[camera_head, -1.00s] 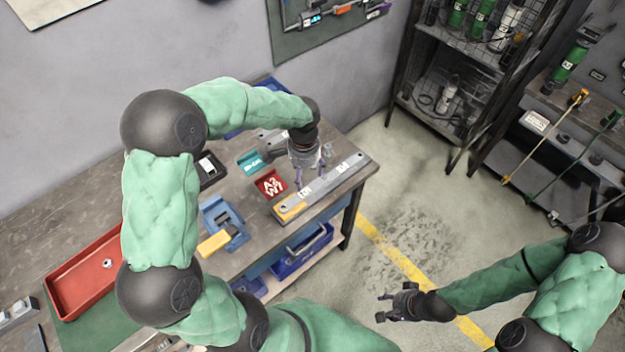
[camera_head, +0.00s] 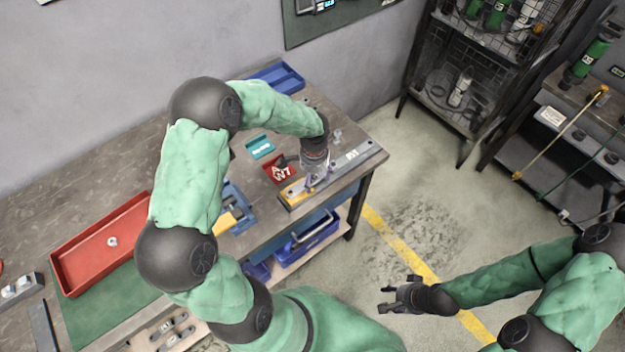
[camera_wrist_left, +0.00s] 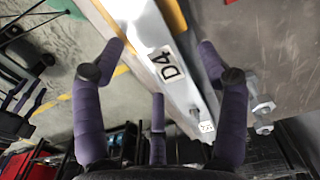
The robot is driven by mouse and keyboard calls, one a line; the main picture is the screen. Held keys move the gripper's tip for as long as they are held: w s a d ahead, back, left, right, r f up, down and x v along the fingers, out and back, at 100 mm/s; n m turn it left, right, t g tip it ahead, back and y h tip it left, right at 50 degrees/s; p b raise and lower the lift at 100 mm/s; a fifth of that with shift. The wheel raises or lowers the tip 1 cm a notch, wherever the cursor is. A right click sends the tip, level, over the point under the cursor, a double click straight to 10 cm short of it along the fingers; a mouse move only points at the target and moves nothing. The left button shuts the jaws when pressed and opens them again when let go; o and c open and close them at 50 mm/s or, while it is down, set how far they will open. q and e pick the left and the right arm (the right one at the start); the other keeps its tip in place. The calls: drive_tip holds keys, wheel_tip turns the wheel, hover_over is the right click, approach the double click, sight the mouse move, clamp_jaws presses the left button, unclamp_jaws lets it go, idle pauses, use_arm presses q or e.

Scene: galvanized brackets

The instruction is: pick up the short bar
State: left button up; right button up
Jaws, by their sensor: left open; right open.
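A long silver bar-shaped rail (camera_head: 353,163) with a yellow-orange end lies along the table's front right edge. My left gripper (camera_head: 318,183) is open over its middle, fingers pointing down. In the left wrist view, the silver metal piece (camera_wrist_left: 150,30) with a "D4" label lies beyond and between the spread purple fingers (camera_wrist_left: 160,85). I cannot tell whether a separate short bar sits on this rail, or whether the fingers touch it. My right gripper (camera_head: 388,297) is open and empty over the floor, away from the table.
A red bin (camera_head: 280,170), a teal bin (camera_head: 260,147) and a blue holder (camera_head: 240,205) stand near the rail. Small metal bolts (camera_wrist_left: 263,108) lie beside it. A red tray (camera_head: 75,262) and a grey flat bar (camera_head: 42,325) are at the left. A blue toolbox (camera_head: 305,240) sits below.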

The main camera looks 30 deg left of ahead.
use_arm(q)
drive_tip(key=shift+f, duration=0.1)
drive_tip(key=shift+c, duration=0.3)
drive_tip(key=c, duration=1.4)
drive_tip(key=shift+o, duration=0.2)
